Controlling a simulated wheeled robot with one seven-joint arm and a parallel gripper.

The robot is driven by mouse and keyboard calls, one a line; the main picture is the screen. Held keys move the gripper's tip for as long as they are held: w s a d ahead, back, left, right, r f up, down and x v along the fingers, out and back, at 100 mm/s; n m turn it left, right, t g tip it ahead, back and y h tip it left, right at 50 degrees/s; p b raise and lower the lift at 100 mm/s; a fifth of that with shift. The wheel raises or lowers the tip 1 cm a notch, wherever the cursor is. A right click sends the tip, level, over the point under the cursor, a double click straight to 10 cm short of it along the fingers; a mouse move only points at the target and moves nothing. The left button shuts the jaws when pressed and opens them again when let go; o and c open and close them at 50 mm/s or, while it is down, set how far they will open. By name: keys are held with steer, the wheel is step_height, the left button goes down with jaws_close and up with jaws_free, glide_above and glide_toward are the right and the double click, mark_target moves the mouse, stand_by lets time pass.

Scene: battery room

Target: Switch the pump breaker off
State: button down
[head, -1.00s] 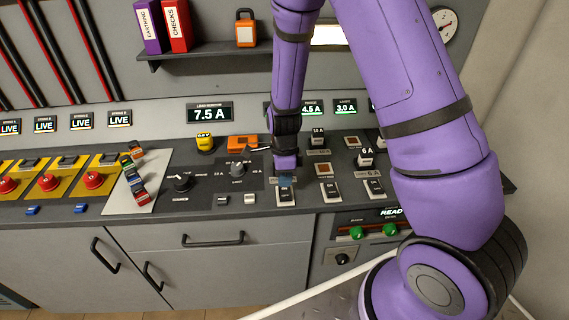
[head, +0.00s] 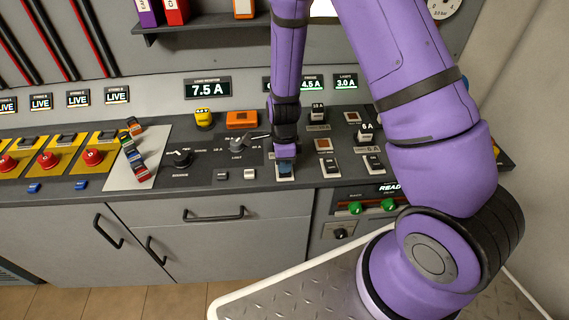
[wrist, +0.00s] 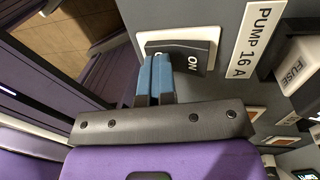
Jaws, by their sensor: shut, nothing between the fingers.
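The pump breaker is a black rocker (wrist: 190,50) in a white frame, beside a white label (wrist: 253,40) reading "PUMP 16 A" in the wrist view. Its end marked ON shows; the other end is mostly behind my blue fingertips. My gripper (wrist: 154,75) is shut and empty, its fingertips at that other end. They look in contact, but I cannot tell whether they press it or which way it is tilted. In the head view my gripper (head: 286,163) points down over the pump breaker (head: 285,175), leftmost of three similar breakers at the console's front.
Two neighbouring breakers (head: 330,168) (head: 374,164) stand to the right. A fuse block (wrist: 298,62) is close beside the pump label. A rotary lever (head: 237,145) and an orange block (head: 242,119) lie left of my gripper. The load monitor (head: 208,88) reads 7.5 A.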

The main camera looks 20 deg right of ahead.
steer(key=shift+w+d+r, duration=0.1)
steer(key=shift+w+d, duration=0.05)
steer(key=shift+w, duration=0.25)
steer(key=shift+w+d+r, duration=0.1)
steer(key=shift+w, duration=0.3)
